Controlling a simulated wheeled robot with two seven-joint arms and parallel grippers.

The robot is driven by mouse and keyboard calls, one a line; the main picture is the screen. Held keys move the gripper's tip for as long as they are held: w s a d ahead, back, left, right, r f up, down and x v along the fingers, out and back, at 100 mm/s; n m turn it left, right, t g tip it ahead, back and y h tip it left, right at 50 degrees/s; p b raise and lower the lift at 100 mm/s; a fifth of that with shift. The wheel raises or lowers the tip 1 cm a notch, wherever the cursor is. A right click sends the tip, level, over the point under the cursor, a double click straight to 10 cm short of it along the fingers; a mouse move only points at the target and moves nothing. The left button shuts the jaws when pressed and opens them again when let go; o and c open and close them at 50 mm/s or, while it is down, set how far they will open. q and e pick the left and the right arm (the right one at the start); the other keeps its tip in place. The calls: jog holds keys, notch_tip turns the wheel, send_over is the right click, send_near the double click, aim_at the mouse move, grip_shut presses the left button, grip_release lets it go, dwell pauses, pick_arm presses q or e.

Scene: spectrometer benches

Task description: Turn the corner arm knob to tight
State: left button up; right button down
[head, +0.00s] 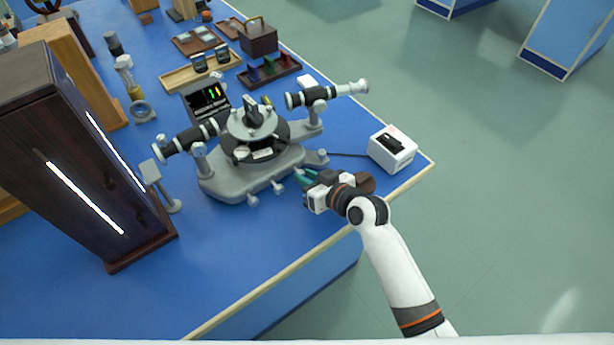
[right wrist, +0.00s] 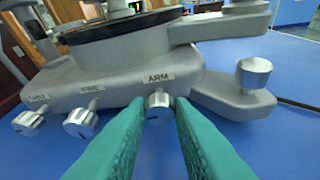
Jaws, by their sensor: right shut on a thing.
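The grey spectrometer (head: 232,182) stands on the blue bench. In the right wrist view its front face has several silver knobs. The knob labelled ARM (right wrist: 157,100) is at the front corner, between the teal fingertips. My right gripper (right wrist: 160,108) is shut on this knob from the front; the fingers cover part of its sides. In the head view my right gripper (head: 302,176) reaches the front right corner of the base, where the knob is mostly hidden. I cannot read how tight the knob is. My left gripper is not in view.
The knob labelled FINE (right wrist: 81,123) is left of the ARM knob. Another silver knob (right wrist: 254,74) stands on the foot at right. A white box (head: 392,150) with a cable stands near the bench's right corner. A tall dark wooden case (head: 75,150) stands at left.

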jog(key=shift+m, duration=0.4)
jog(key=c, duration=1.3)
grip_release()
jog(key=shift+o, duration=0.2)
jog(key=v, duration=1.2)
jog(key=shift+w+d, duration=0.15)
jog(key=shift+d, duration=0.05)
jog(key=shift+f, duration=0.1)
